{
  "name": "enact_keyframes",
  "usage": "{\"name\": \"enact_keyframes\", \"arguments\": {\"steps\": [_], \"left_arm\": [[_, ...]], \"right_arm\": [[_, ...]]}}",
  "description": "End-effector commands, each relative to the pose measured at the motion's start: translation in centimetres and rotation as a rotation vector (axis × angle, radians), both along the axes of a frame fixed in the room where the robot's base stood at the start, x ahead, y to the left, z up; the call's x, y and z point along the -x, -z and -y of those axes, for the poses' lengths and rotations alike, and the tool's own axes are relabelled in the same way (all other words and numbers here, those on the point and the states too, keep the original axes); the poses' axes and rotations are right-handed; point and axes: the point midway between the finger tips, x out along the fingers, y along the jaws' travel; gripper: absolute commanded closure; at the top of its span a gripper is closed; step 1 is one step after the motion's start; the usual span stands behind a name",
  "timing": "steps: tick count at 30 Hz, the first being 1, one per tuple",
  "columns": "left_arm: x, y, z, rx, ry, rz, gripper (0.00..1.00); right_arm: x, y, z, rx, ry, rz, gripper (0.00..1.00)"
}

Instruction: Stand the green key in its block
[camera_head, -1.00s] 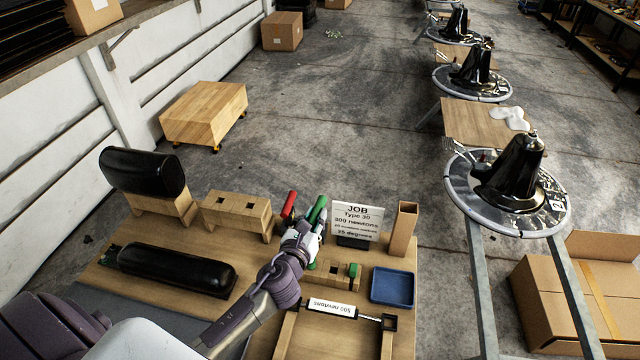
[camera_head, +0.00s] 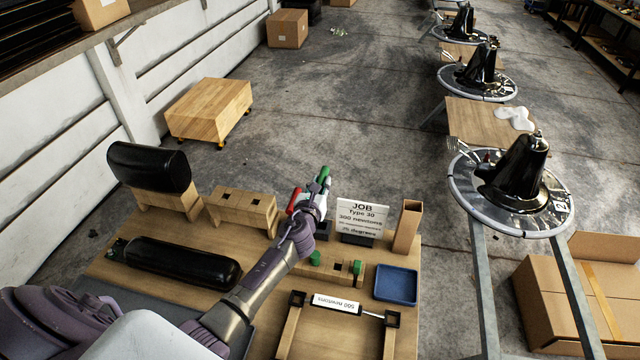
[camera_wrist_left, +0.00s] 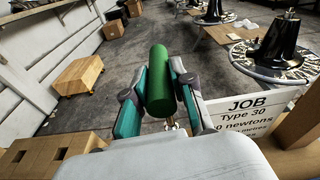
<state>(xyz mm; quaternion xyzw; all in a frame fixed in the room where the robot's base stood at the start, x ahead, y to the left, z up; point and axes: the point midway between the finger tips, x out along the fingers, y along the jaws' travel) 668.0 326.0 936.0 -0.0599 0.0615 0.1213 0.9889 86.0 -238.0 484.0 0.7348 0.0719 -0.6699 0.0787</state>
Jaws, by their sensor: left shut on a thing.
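My left gripper (camera_head: 316,200) is shut on the green key (camera_head: 323,175), near the job sign. In the left wrist view the key's thick green handle (camera_wrist_left: 158,82) is between the two fingers and points up and away, with a bit of thin metal below it. The key's lower end is mostly hidden. A red-handled key (camera_head: 294,201) shows just left of the gripper. A low wooden block (camera_head: 335,272) with dark square holes lies nearer, with green round pieces (camera_head: 315,257) at it. I cannot tell which block belongs to the green key. My right gripper is out of view.
The job sign (camera_head: 360,218) stands right of the gripper. A wooden post (camera_head: 407,226), a blue tray (camera_head: 395,284) and a wooden frame labelled 500 newtons (camera_head: 334,304) are further right and nearer. A two-hole wooden stand (camera_head: 242,211) and black cushions (camera_head: 180,268) are left.

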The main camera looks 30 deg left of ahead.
Motion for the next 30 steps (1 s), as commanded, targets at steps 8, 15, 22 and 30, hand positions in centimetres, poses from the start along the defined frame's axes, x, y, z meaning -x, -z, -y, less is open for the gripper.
{"name": "enact_keyframes", "arguments": {"steps": [8, 15, 22, 30], "left_arm": [[0.0, 1.8, 0.0, -0.001, 0.0, 0.001, 1.0], [0.0, 3.5, 0.0, -0.002, -0.001, 0.002, 1.0], [0.0, 5.1, -0.1, -0.002, -0.001, 0.002, 1.0], [0.0, 6.3, -0.1, -0.002, -0.001, 0.002, 1.0]], "right_arm": [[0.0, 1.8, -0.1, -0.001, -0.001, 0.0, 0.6], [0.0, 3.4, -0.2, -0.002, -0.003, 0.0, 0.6], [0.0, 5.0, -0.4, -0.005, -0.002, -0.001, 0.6], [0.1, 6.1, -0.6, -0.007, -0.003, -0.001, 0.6]]}}
